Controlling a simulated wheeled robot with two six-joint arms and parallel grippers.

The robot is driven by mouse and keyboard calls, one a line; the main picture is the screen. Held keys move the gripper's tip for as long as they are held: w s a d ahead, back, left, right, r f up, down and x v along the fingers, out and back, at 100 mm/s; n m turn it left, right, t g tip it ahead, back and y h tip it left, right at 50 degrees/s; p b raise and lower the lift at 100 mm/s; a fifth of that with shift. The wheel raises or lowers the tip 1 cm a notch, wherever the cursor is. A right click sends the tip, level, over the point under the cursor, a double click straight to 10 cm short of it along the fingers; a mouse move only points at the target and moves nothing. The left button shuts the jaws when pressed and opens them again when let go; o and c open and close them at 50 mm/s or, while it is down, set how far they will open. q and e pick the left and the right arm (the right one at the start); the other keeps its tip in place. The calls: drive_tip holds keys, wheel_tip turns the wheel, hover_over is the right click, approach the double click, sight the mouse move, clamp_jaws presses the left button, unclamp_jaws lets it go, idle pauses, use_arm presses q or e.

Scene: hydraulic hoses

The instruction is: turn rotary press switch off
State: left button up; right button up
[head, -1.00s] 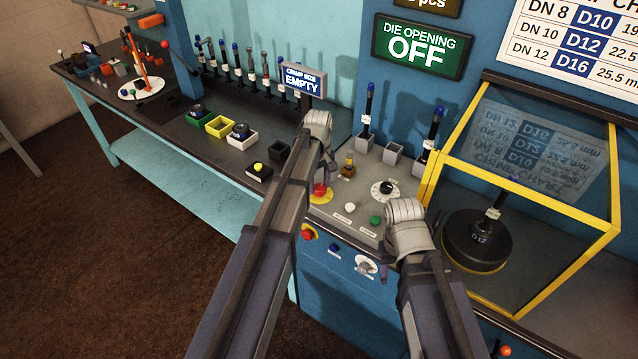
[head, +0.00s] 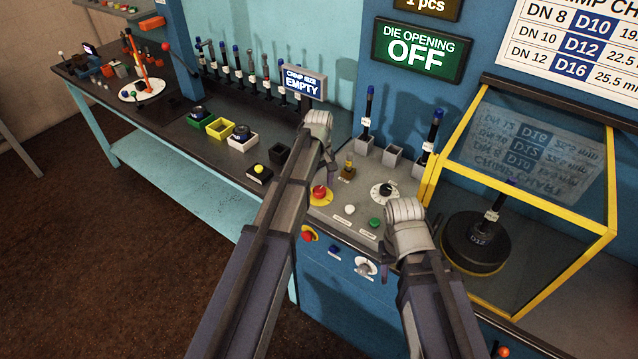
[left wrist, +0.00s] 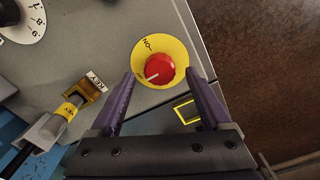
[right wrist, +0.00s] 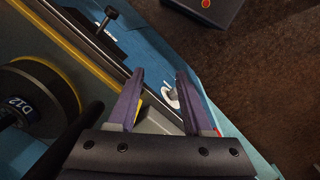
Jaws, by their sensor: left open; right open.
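The rotary press switch is a red knob (head: 320,192) on a yellow disc on the grey control panel. The left wrist view shows the red knob (left wrist: 160,70) ahead of and between the fingers of my left gripper (left wrist: 160,76). Its white mark points left and slightly down, away from the "ON" label above; the label near the mark is partly hidden by a finger. My left gripper is open and empty, with no clear contact with the knob. My right gripper (right wrist: 160,76) is open and empty over the panel's front edge; its fingers are mostly hidden in the head view.
Beside the switch are a white button (head: 350,208), a green button (head: 375,222), a numbered dial (head: 384,189) and a key (head: 348,168). A red button (head: 309,233) and a white rotary knob (head: 366,267) are on the front face. The yellow-framed guard (head: 610,170) stands at right.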

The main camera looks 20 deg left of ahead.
sight(319, 189)
use_arm(q)
wheel_tip(319, 189, up, 7)
drive_tip(key=p, duration=0.6)
drive_tip(key=shift+f, duration=0.1)
drive_tip(key=s+d+f+m+b, duration=0.1)
drive_tip(key=s+d+m, duration=0.3)
drive_tip(key=s, duration=0.4)
drive_tip(key=s+d+f+m+b, duration=0.1)
drive_tip(key=s+d+m, duration=0.3)
drive_tip(key=s, duration=0.4)
drive_tip(key=s+d+f+m+y+b, duration=0.1)
drive_tip(key=s+d+m, duration=0.3)
drive_tip(key=s, duration=0.4)
drive_tip(key=shift+s+d+f+m+b, duration=0.4)
drive_tip(key=shift+d+f+b, duration=0.2)
drive_tip(key=shift+d, duration=0.1)
